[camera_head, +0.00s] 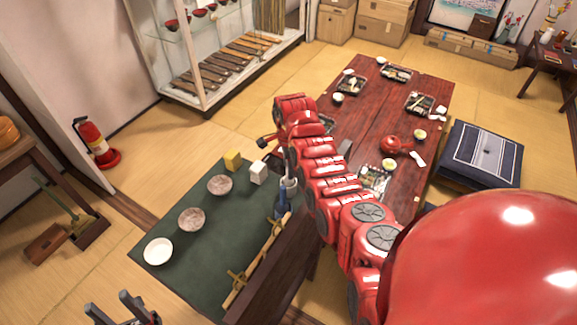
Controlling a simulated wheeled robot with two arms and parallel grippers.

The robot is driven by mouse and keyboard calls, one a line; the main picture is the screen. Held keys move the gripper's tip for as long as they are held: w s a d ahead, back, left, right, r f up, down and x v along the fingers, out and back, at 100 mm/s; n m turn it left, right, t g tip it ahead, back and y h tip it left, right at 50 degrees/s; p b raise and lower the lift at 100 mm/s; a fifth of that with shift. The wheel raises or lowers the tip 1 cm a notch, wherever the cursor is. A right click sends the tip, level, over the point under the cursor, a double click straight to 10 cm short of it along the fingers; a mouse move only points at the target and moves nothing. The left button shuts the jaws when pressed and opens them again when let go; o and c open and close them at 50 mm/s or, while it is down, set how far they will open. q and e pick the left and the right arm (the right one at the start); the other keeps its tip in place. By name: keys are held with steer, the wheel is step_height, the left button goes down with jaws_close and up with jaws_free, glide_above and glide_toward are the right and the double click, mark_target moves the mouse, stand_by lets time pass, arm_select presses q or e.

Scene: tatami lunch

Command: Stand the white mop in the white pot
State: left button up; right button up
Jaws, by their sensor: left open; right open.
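A small white pot (291,186) stands at the right edge of the dark green table top, partly hidden by my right arm. A thin pale upright piece just above the pot may be the white mop, but it is too small and covered to be sure. My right gripper (270,146) is at the end of the red arm, close above and left of the pot. It is open, with its fingers partly hidden. My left gripper (122,308) is open and empty at the bottom left, in front of the green table.
The green table (226,237) also holds a white bowl (158,251), two speckled bowls, a yellow block (233,160), a white block (258,173), a blue item (283,203) and a wooden rack (258,262). A laid dining table (375,110) stands behind my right arm.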

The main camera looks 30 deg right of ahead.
step_height(320, 180, up, 6)
steer(key=b, duration=0.2)
steer(key=shift+w+b, duration=0.15)
steer(key=shift+b, duration=0.15)
steer(key=r+p, duration=0.2)
steer(key=r, duration=0.1)
steer(key=r+p, duration=0.2)
steer(key=r, duration=0.1)
steer(key=shift+s+d, duration=0.1)
steer(key=shift+s, duration=0.1)
steer(key=shift+r, duration=2.75)
